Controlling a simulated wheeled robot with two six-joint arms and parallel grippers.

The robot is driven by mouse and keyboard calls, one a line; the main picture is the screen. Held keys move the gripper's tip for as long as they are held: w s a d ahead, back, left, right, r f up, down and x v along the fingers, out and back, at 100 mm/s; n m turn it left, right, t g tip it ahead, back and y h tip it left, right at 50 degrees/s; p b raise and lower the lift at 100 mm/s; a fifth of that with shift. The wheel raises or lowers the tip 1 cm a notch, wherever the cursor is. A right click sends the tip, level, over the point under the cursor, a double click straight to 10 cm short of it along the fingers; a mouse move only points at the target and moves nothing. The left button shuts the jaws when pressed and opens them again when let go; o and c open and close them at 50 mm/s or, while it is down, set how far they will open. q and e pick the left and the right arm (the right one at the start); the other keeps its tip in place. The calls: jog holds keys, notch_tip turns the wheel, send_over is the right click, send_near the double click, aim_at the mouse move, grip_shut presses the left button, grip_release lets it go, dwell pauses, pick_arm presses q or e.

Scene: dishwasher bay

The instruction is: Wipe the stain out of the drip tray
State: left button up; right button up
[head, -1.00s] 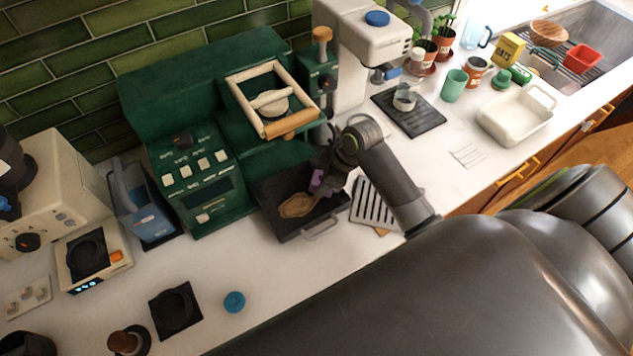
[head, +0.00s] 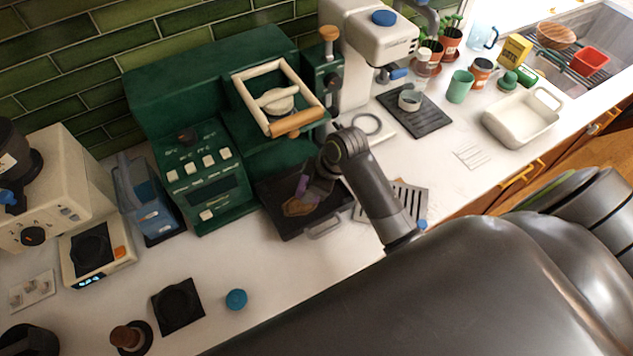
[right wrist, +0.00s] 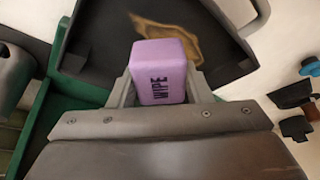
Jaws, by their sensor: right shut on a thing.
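The dark drip tray (head: 277,222) lies on the counter in front of the green espresso machine, with its handle to the front. A brown stain (head: 296,207) marks its floor; in the right wrist view the stain (right wrist: 208,38) is a curved tan patch just beyond the sponge. My right gripper (head: 305,190) is over the tray, shut on a purple sponge (right wrist: 160,68) lettered "WIPE". The sponge also shows in the head view (head: 301,186), beside the stain and partly over it. I cannot tell whether it touches the tray floor. My left gripper is not in view.
The green espresso machine (head: 190,120) stands right behind the tray. A slotted grate (head: 408,200) lies to the tray's right, partly behind my arm. A blue round piece (head: 236,299) and a black mat (head: 178,306) lie front left. Counter between them is clear.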

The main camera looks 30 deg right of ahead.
jog(key=shift+s+a+r, duration=0.1)
jog(key=shift+a, duration=1.75)
jog(key=shift+a+r, duration=0.1)
jog(key=shift+a, duration=1.7)
jog(key=shift+w+d+r, duration=0.1)
jog(key=shift+w, duration=0.15)
jog(key=shift+w+d+r, duration=0.1)
jog(key=shift+d+r, duration=0.05)
jog(key=shift+d, duration=2.9)
jog(key=shift+w+d+r, duration=0.1)
jog(key=shift+d, duration=2.9)
jog(key=shift+a+r, duration=0.1)
jog(key=shift+a, duration=0.05)
jog(key=shift+s+a+r, duration=0.1)
jog(key=shift+a+r, duration=0.1)
jog(key=shift+a, duration=2.8)
jog(key=shift+s+a+r, duration=0.1)
jog(key=shift+a+r, duration=0.05)
jog(key=shift+a, duration=2.85)
jog(key=shift+d, duration=0.1)
notch_tip(320, 180, up, 6)
